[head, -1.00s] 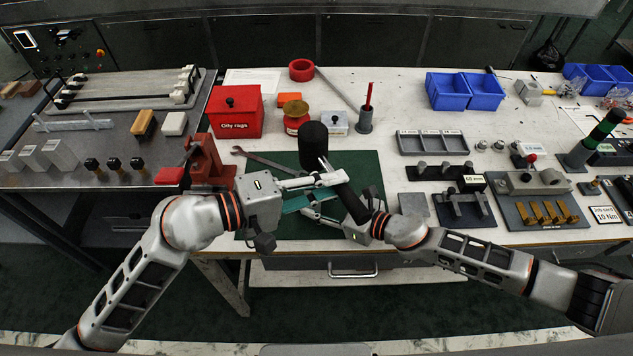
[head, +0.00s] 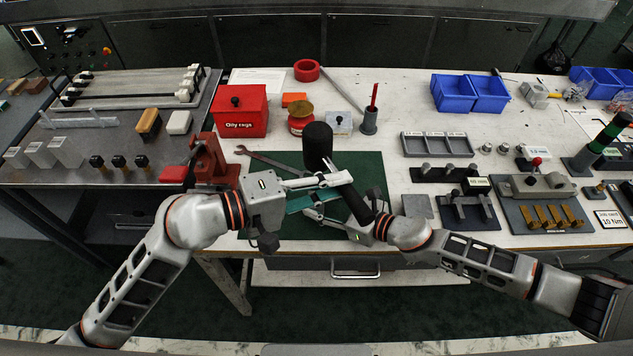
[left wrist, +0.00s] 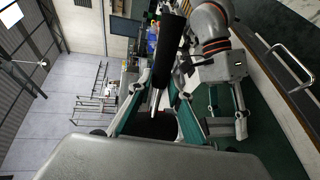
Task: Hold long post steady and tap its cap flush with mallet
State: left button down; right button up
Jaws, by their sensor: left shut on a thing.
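The mallet has a black cylindrical head (head: 318,142) standing upright above the green mat and a black handle (head: 357,204) slanting toward me. Its handle (left wrist: 168,48) and thin metal shaft show in the left wrist view. My left gripper (head: 338,184) is shut on the mallet near the shaft, its fingers (left wrist: 155,118) on either side. My right gripper (head: 322,214) is low beside the handle, partly hidden by it.
A green mat (head: 360,165) lies under the grippers, with a wrench (head: 268,160) at its left edge. A red fixture (head: 212,160) and red rag box (head: 240,112) stand left. Grey trays (head: 437,146) and blocks crowd the right. The drawer handle (head: 356,274) is below.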

jog(key=shift+o, duration=1)
jog(key=v, duration=1.2)
jog(key=shift+r, duration=0.1)
jog(key=shift+s+d, duration=0.1)
